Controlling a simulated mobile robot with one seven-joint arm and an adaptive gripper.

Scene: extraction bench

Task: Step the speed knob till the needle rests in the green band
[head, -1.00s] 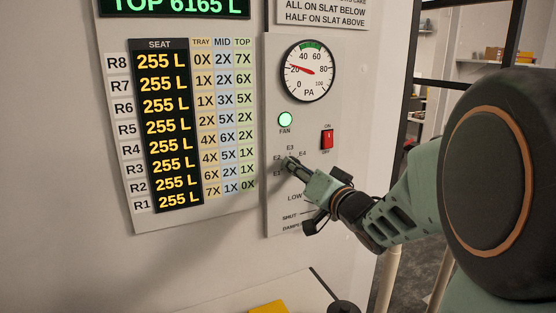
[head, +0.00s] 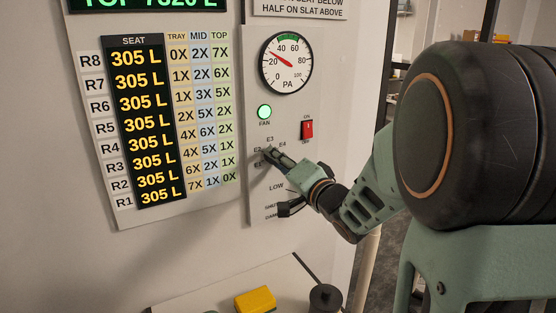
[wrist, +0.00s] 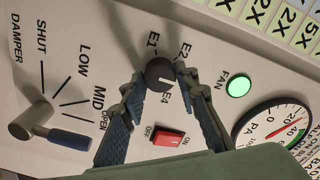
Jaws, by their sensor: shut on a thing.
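The dark round speed knob (wrist: 158,74) sits on the grey control panel (head: 259,205), among labels E1, E2 and E4 in the wrist view. My gripper (wrist: 162,78) is shut on the knob, one finger on each side. In the head view my gripper (head: 268,153) reaches the panel from the right and mostly hides the knob. A finger hides E3 in the wrist view. The round PA gauge (head: 285,75) has a green band (head: 288,37) at its top, around 40 to 60. Its red needle (head: 276,58) points between 20 and 40, below the band.
A lit green fan lamp (head: 264,112) and a red switch (head: 307,129) are above the knob. The damper lever (wrist: 38,120) sits close to my gripper. A seat readout board (head: 150,120) shows 305 L in each row. A yellow block (head: 255,299) lies below.

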